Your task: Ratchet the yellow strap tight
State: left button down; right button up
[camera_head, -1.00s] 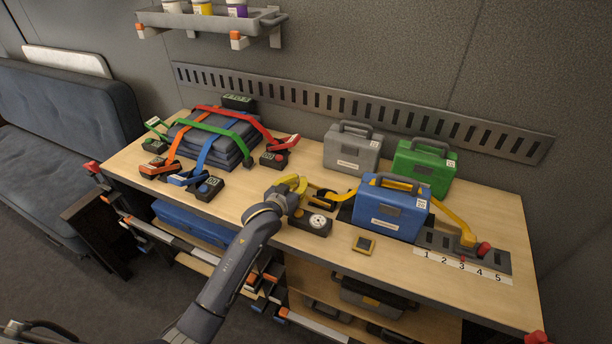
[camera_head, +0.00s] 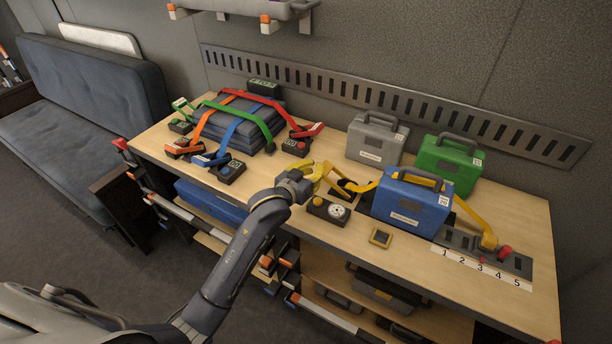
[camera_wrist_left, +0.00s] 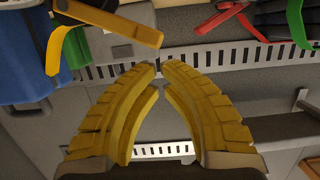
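The yellow strap (camera_head: 470,215) runs over the blue case (camera_head: 405,203) to a slotted plate at the right. Its ratchet (camera_head: 343,189) sits left of the case; a yellow handle shows in the left wrist view (camera_wrist_left: 108,22), beyond my fingers. My left gripper (camera_head: 325,170) has yellow fingers, close to the ratchet on its left side. In the left wrist view the fingertips (camera_wrist_left: 160,67) are a narrow gap apart with nothing between them. Contact with the handle cannot be seen. A black box with a round dial (camera_head: 335,210) stands in front of the ratchet. My right gripper is out of view.
A grey case (camera_head: 375,140) and a green case (camera_head: 447,163) stand behind the blue one. A small yellow-framed device (camera_head: 381,237) lies near the front edge. Strapped dark blankets (camera_head: 232,125) with red, green, orange and blue straps lie left. A number strip (camera_head: 480,266) lies right.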

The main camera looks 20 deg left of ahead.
pick_arm(q)
jog(key=shift+v, duration=2.35)
jog(key=shift+d, duration=0.1)
jog(key=shift+s+f, duration=0.1)
jog(key=shift+f, duration=0.05)
